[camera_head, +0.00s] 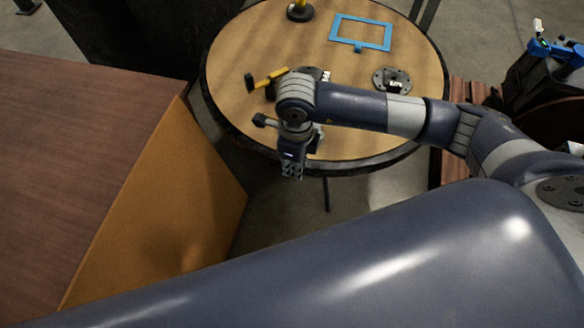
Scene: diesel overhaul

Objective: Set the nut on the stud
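My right arm comes in from the right over the round wooden table (238,50). Its wrist hangs over the near edge, with the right gripper (291,165) at its lower end. The fingertips cannot be made out, so its opening is unclear. A dark round flange (392,80) lies on the table's right side with a small pale and black piece at its middle. I cannot tell whether this is the stud or the nut. No nut can be clearly picked out. My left gripper is not in view.
A blue rectangular frame (333,28) lies towards the table's back. A yellow-and-black tool (266,79) lies left of my wrist, partly hidden. A yellow post on a black base (300,12) stands at the back. A large brown-topped block (90,150) fills the left.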

